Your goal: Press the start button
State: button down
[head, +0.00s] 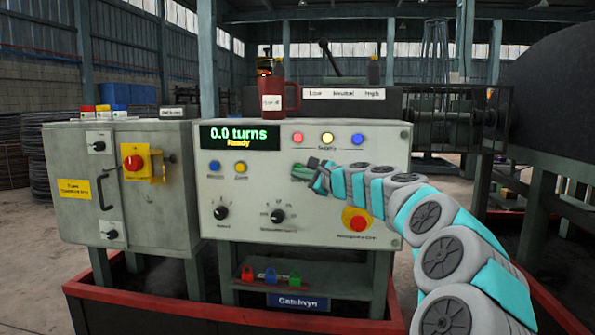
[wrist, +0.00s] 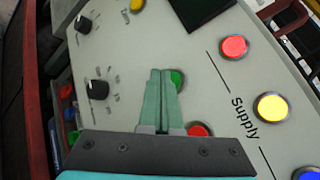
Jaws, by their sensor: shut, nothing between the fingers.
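The control panel (head: 300,210) is light grey, and its display (head: 238,135) reads "0.0 turns" and "Ready". My gripper (head: 298,172) is at the panel's face, right of centre, with its fingers shut and empty. In the wrist view my gripper (wrist: 160,74) partly covers a green button (wrist: 177,77), whose right side shows beside the fingertips. No label for this button is readable, so I cannot confirm it is the start button. I cannot tell whether the fingertips touch it. A red button (wrist: 199,130) is partly hidden nearer the gripper body.
Red, yellow and blue Supply lamps or buttons (head: 327,138) sit above my gripper. A large red button on yellow (head: 357,220) is lower right, close to my arm. Dark knobs (head: 277,215) are lower left. A red mug (head: 279,95) stands on top.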

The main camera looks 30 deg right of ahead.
jog(key=shift+w+d+p, duration=0.2)
jog(key=shift+w+p, duration=0.15)
jog(key=shift+p, duration=0.05)
